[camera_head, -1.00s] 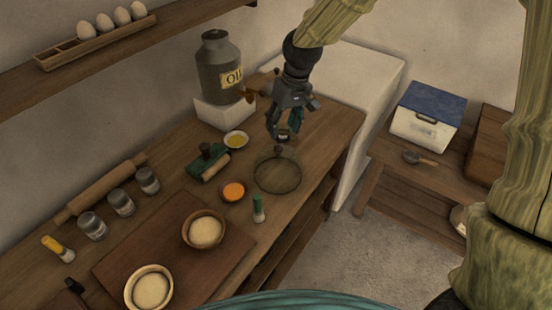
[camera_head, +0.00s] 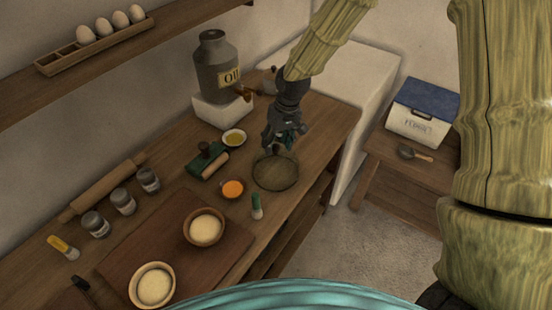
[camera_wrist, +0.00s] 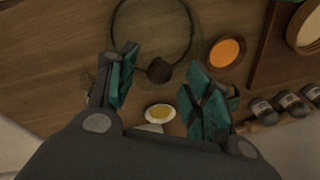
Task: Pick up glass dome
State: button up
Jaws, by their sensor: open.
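The glass dome (camera_head: 275,174) is a clear, round cover with a dark rim, on the wooden counter towards its right end. In the wrist view its dark knob (camera_wrist: 159,71) shows near the middle, with the round rim behind it reaching the top edge. My gripper (camera_head: 284,146) is open and empty, pointing down just above the dome. In the wrist view its teal-padded fingers (camera_wrist: 160,88) are spread, with the knob between and slightly beyond them. The gripper partly hides the top of the dome in the head view. I cannot tell whether a finger touches it.
Dough bowls (camera_head: 205,228) sit on a board at the front left.

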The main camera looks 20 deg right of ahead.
jog(key=shift+w+f, duration=0.1)
jog(key=shift+f, duration=0.4)
grip_shut()
jog(key=shift+r, duration=0.15)
